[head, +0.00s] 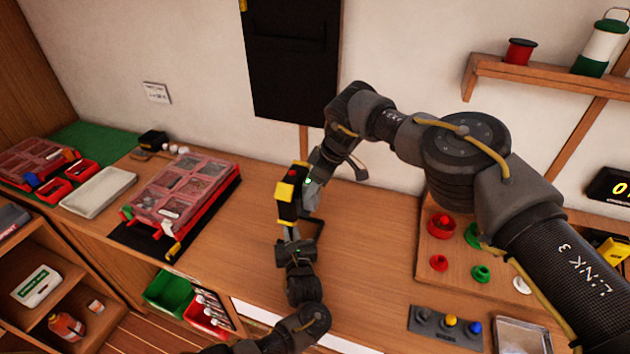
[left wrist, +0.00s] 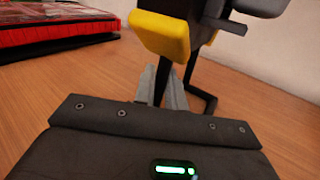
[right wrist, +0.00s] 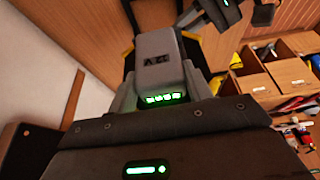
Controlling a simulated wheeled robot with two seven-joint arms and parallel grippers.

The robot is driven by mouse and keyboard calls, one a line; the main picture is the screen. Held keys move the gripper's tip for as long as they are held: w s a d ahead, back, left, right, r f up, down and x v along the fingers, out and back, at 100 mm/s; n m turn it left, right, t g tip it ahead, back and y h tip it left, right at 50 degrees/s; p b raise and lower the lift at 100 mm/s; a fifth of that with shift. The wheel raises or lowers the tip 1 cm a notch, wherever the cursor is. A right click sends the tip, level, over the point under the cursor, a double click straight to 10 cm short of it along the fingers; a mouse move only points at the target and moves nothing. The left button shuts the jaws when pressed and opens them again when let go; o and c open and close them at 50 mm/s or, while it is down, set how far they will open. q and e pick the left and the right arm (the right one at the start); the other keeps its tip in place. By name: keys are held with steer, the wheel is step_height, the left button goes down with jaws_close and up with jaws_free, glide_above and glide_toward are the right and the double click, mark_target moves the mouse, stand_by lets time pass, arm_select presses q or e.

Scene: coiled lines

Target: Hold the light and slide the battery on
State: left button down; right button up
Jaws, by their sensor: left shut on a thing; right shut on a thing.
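The light (head: 286,207), yellow and black with a red spot on top, stands upright above the middle of the bench. My left gripper (head: 291,236) is shut on its lower part from the near side. In the left wrist view, the light's yellow part (left wrist: 160,36) rises above the grey fingers (left wrist: 166,84). The grey battery (right wrist: 158,58), marked 12V with lit green bars, is between the fingers of my shut right gripper (right wrist: 160,88). In the head view the right gripper (head: 314,186) is right beside the light. I cannot tell whether the battery is seated on it.
A red parts case (head: 180,190) lies on a black mat to the left, near a white tray (head: 98,192). A board (head: 455,262) with red and green pieces and a grey knob panel (head: 432,319) are on the right. Bare bench surrounds the light.

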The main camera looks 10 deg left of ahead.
steer(key=shift+f, duration=0.4)
steer(key=o, duration=1.2)
steer(key=shift+o, duration=0.2)
steer(key=v, duration=1.2)
steer(key=shift+a, duration=0.1)
arm_select(q)
steer(key=c, duration=1.4)
jaws_free()
steer(key=shift+o, duration=0.2)
